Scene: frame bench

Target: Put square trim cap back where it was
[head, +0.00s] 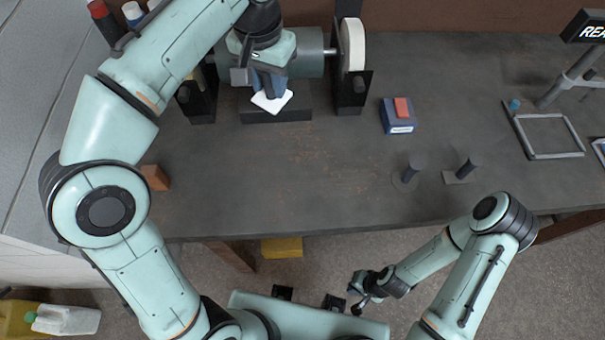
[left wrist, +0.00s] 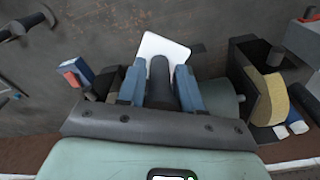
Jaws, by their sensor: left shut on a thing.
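The square trim cap (head: 272,101) is a thin white square plate. My left gripper (head: 268,85) is shut on it, near the bench grinder at the back left of the bench. In the left wrist view the white plate (left wrist: 163,46) extends past the blue fingertips (left wrist: 160,92). A dark round stem (left wrist: 159,72) shows between the fingers, in front of the plate. Whether the cap touches anything below is unclear. My right gripper (head: 359,298) hangs low, off the front of the bench. Its fingers are too small to read.
The grinder's pale wheel (head: 354,45) stands close right of my left gripper. A blue box with a red top (head: 397,117) and two dark upright posts (head: 413,172) (head: 466,168) stand farther right. A grey rectangular frame (head: 549,156) lies beyond.

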